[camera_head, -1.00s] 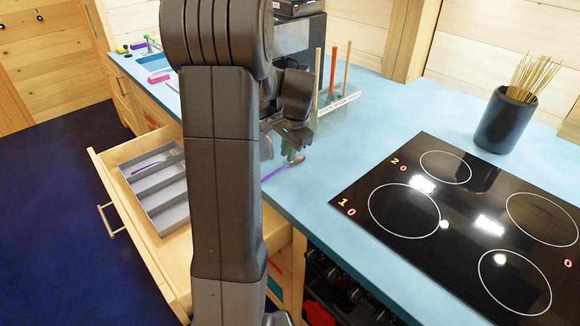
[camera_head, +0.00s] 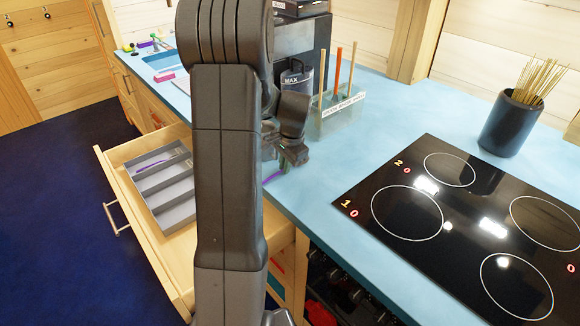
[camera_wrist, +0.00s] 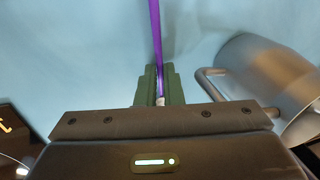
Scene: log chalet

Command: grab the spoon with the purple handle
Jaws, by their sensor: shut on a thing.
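The spoon's purple handle (camera_wrist: 156,40) runs up from between the jaws in the wrist view. My gripper (camera_wrist: 160,85) is shut on the spoon near the lower end of the handle. Its bowl is hidden behind my gripper. In the head view a short bit of the purple handle (camera_head: 272,177) shows beside my gripper (camera_head: 284,164), over the near edge of the blue counter. Most of the spoon is hidden there by my arm.
A grey metal mug (camera_wrist: 270,85) stands close to the right of my gripper in the wrist view. An open drawer with a grey divided tray (camera_head: 165,205) lies left of my arm. A clear utensil holder (camera_head: 340,118) stands behind. The black cooktop (camera_head: 460,220) is at right.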

